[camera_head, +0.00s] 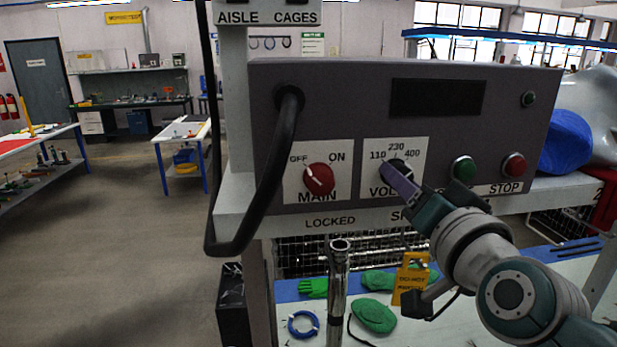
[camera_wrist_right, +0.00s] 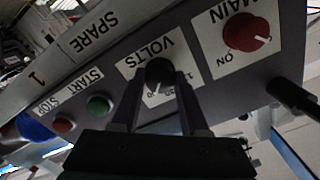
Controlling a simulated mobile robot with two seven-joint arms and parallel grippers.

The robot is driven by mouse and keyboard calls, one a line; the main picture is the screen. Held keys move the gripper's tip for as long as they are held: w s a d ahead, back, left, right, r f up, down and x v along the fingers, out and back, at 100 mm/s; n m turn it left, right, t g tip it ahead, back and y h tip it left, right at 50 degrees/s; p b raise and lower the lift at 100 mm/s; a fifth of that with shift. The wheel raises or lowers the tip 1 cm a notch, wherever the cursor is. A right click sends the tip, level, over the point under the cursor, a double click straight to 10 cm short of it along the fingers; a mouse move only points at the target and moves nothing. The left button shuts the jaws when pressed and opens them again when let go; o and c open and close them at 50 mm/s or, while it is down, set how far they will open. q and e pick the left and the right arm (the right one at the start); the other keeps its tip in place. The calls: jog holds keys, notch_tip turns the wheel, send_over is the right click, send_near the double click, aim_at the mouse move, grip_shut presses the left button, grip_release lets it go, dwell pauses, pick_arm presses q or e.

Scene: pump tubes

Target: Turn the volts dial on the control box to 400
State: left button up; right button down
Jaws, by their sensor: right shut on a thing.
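The grey control box (camera_head: 345,110) stands on a shelf ahead of me. Its black volts dial (camera_head: 402,166) sits on a white plate marked 110, 230 and 400, partly hidden by my gripper. The dial also shows in the right wrist view (camera_wrist_right: 158,72), with a finger on either side of it. My right gripper (camera_head: 392,172) comes in from the lower right, its purple fingers shut on the dial. The dial's exact setting is hard to read. My left gripper is not in view.
The red main dial (camera_head: 319,179) is left of the volts dial, its white mark toward OFF. A green button (camera_head: 464,168) and a red stop button (camera_head: 514,165) are to the right. A thick black cable (camera_head: 277,170) hangs at the box's left.

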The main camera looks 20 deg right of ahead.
jog(key=shift+c, duration=2.1)
grip_release()
jog(key=shift+s, duration=0.1)
jog(key=p+v, duration=0.3)
jog(key=v, duration=0.6)
jog(key=shift+s+a, duration=0.15)
jog(key=shift+s, duration=0.2)
